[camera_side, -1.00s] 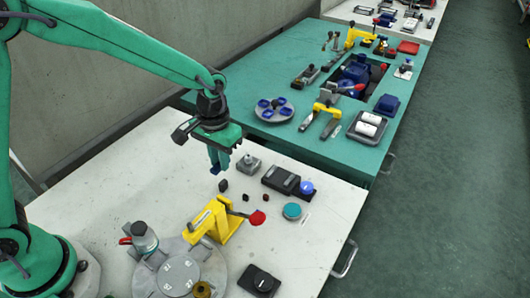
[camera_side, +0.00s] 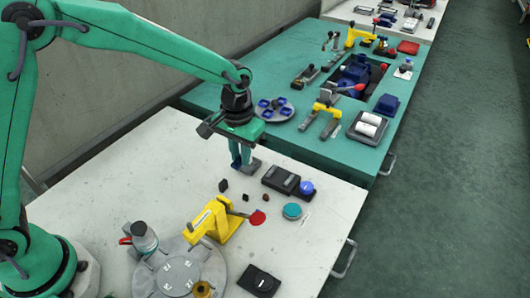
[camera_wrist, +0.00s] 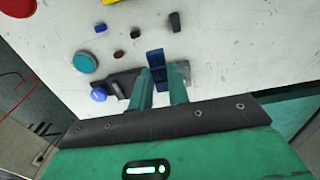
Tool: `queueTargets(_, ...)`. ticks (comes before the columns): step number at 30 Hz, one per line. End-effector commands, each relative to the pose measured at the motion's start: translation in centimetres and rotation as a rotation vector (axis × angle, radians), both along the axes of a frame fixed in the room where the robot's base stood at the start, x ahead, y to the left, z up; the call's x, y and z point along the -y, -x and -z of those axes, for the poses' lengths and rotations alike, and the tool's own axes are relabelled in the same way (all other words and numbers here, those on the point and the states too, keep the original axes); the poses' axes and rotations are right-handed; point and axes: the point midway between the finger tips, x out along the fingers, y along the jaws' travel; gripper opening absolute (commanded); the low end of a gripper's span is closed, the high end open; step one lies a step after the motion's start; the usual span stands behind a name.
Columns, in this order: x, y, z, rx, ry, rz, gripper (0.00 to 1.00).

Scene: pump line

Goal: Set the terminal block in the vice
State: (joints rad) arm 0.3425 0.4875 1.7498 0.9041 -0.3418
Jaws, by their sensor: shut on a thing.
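My gripper (camera_side: 241,162) is shut on the blue terminal block (camera_wrist: 155,58), which shows between and beyond the fingertips (camera_wrist: 160,83) in the wrist view. In the side view my fingers hide most of the block. The grey vice (camera_side: 254,168) is on the white table, right at my fingertips. In the wrist view the vice (camera_wrist: 183,70) shows beside the right finger and is partly hidden by it. I cannot tell whether the block is between the vice's jaws or just above them.
A black box (camera_side: 280,179) with a blue button (camera_side: 307,187) stands close to the right of the vice. A teal round button (camera_side: 292,211), small dark blocks (camera_side: 223,185) and a yellow clamp (camera_side: 220,222) with a red knob are nearer. A grey turntable (camera_side: 205,272) is in front.

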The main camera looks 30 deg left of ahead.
Motion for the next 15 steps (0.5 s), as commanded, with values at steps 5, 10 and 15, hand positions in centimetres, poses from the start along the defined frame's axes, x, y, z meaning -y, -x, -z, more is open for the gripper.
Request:
queueTargets(5,2.7,-2.5,0.4,0.0,0.0,0.003,0.01)
queueTargets(10,5.1,-4.4,0.7,0.0,0.0,0.002,0.01)
queueTargets(15,6.8,-5.6,1.0,0.0,0.0,0.0,0.01)
